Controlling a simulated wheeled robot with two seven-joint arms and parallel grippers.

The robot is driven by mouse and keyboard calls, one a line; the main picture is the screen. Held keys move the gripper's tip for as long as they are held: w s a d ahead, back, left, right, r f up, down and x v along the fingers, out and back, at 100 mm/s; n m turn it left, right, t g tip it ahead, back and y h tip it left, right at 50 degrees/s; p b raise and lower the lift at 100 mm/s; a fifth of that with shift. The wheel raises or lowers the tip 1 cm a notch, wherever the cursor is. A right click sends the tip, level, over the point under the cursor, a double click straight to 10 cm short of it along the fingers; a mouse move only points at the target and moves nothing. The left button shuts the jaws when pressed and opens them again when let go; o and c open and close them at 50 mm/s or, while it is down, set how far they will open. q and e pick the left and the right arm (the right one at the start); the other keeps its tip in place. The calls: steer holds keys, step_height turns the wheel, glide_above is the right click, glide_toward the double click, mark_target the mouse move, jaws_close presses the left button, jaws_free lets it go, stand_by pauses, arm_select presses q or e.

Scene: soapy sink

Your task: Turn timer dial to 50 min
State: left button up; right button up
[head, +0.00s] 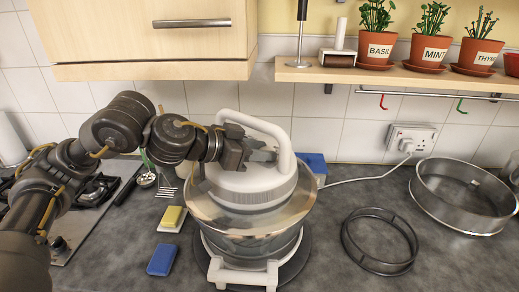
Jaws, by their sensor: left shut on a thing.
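A halogen-oven-like appliance stands on the counter, with a white lid (250,182), a carrying handle (284,140) arching over it and a clear bowl (252,238) below. My left gripper (264,155) reaches in from the left, beneath the handle arch and just above the lid top. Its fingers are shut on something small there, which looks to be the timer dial. The fingers and handle hide the dial, so its marking cannot be read. My right gripper is not in view.
A yellow sponge (172,216) and a blue sponge (162,259) lie left of the appliance. A dark ring (380,265) and a round metal pan (440,210) lie on the right. A cable runs to the wall socket (410,138). A shelf (400,76) with potted herbs is above.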

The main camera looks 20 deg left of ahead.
arm_select(q)
steer(key=shift+a+f+m+g+h, duration=0.1)
steer(key=shift+m+g+h, duration=0.3)
steer(key=shift+g, duration=0.1)
steer(key=shift+w+m+h, duration=0.1)
steer(key=shift+m+h, duration=0.2)
steer(key=shift+m, duration=0.1)
steer(key=o, duration=0.7)
steer(key=v, duration=0.3)
steer(key=b+v, duration=0.1)
steer(key=v, duration=0.3)
steer(key=b+v, duration=0.1)
steer(key=v, duration=0.3)
steer(key=shift+w+r, duration=0.2)
steer(key=shift+r, duration=0.1)
